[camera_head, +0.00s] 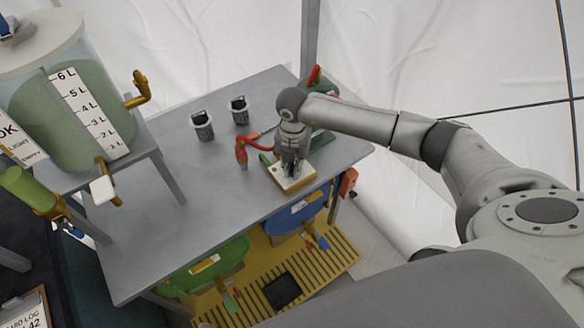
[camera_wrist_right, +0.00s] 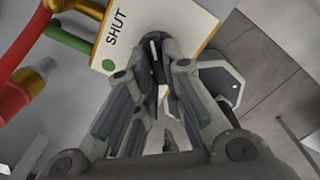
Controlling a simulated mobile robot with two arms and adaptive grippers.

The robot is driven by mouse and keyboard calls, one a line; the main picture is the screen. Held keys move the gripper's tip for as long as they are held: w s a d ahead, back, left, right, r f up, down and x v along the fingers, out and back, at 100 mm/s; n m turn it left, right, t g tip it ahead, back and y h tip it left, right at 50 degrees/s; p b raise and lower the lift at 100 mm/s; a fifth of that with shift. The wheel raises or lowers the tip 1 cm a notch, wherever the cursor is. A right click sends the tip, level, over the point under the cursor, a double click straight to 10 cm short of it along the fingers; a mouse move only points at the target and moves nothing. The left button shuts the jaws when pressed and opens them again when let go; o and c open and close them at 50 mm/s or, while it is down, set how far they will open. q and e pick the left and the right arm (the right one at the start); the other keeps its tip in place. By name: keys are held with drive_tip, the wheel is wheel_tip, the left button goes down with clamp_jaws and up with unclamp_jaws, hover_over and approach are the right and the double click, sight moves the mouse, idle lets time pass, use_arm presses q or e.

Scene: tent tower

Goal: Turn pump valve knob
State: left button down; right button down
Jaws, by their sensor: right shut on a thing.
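A white valve plate (camera_head: 296,184) with a yellow edge lies at the right part of the grey table. In the right wrist view the plate (camera_wrist_right: 125,22) bears the word SHUT and a green dot. My right gripper (camera_head: 290,166) reaches down over the plate. Its fingers (camera_wrist_right: 158,48) are closed on the pump valve knob, a narrow dark piece between the fingertips. The fingers hide most of the knob, and its pointing direction cannot be told. My left gripper is in neither view.
A red and brass fitting (camera_head: 241,153) with red and green hoses stands left of the plate. A tank (camera_head: 66,105) with a litre scale is at left. The table's front left is clear.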

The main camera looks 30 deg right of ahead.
drive_tip(key=n+b, duration=0.2)
drive_tip(key=n, duration=0.1)
drive_tip(key=n+b, duration=0.1)
drive_tip(key=n, duration=0.1)
drive_tip(key=shift+d+f, duration=0.1)
drive_tip(key=shift+d, duration=0.2)
drive_tip(key=shift+n+b, duration=0.7)
drive_tip(key=shift+n, duration=0.4)
drive_tip(key=shift+r, duration=0.2)
drive_tip(key=shift+d, duration=0.1)
drive_tip(key=c, duration=1.5)
unclamp_jaws()
drive_tip(key=shift+s, duration=0.1)
wheel_tip(320, 180, up, 12)
drive_tip(key=shift+f, duration=0.1)
